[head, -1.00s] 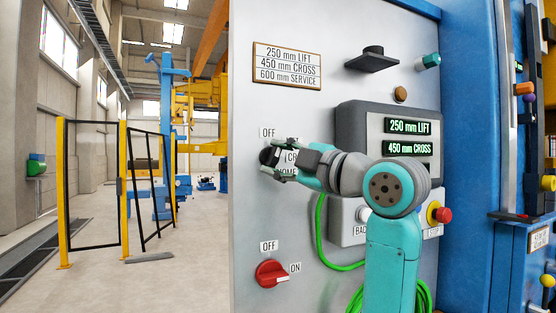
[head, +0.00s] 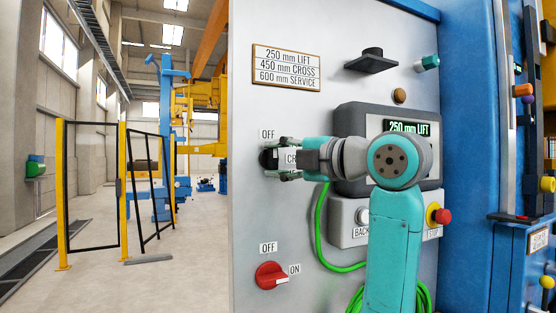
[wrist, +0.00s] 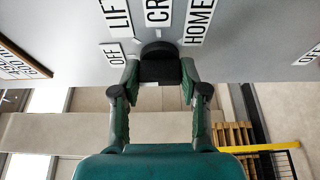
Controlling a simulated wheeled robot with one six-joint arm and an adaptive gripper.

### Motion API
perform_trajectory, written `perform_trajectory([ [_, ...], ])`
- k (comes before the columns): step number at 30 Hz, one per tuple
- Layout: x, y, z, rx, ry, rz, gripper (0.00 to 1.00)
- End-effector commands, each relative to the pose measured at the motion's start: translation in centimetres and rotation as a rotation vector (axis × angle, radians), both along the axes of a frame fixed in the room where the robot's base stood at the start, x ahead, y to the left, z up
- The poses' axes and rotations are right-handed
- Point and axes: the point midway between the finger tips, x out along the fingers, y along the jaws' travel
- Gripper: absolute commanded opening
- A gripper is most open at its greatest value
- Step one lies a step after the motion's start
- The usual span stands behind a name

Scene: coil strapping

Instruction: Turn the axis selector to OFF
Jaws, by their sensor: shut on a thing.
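The axis selector is a dark knob (head: 266,159) on the grey panel, below its OFF label (head: 267,134). My gripper (head: 279,158) is shut on the knob, one finger above it and one below. The wrist view shows the black knob (wrist: 160,66) between the two fingertips of my gripper (wrist: 160,84). Around it there are the labels OFF (wrist: 114,54), LIFT (wrist: 117,16), one starting CR (wrist: 158,12) and HOME (wrist: 198,20). My fingers hide much of the knob in the head view, and I cannot tell which label its pointer faces.
A red rotary switch (head: 271,275) with OFF and ON labels sits below. A display box (head: 350,115), a button box (head: 345,235) with a red button (head: 443,215), and a green cable (head: 325,245) are to the right. A black bracket (head: 371,62) juts out above.

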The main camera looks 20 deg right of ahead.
Motion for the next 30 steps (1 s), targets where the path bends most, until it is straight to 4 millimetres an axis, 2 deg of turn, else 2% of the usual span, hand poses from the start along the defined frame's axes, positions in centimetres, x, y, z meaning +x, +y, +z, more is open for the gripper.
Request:
perform_trajectory([
  [6, 0.0, 0.0, -0.1, -0.001, 0.003, 0.001, 0.09],
  [7, 0.0, 0.0, -0.1, -0.001, 0.003, 0.001, 0.46],
  [9, 0.0, 0.0, -0.1, -0.001, 0.002, 0.001, 0.64],
  [10, 0.0, 0.0, -0.1, -0.001, 0.002, 0.0, 0.69],
  [22, -0.5, -0.3, 0.0, 0.0, -0.001, -0.001, 0.69],
  [26, -2.0, -1.0, 0.1, 0.0, -0.002, -0.003, 0.69],
  [30, -4.5, -2.3, 0.1, -0.001, -0.003, -0.005, 0.69],
])
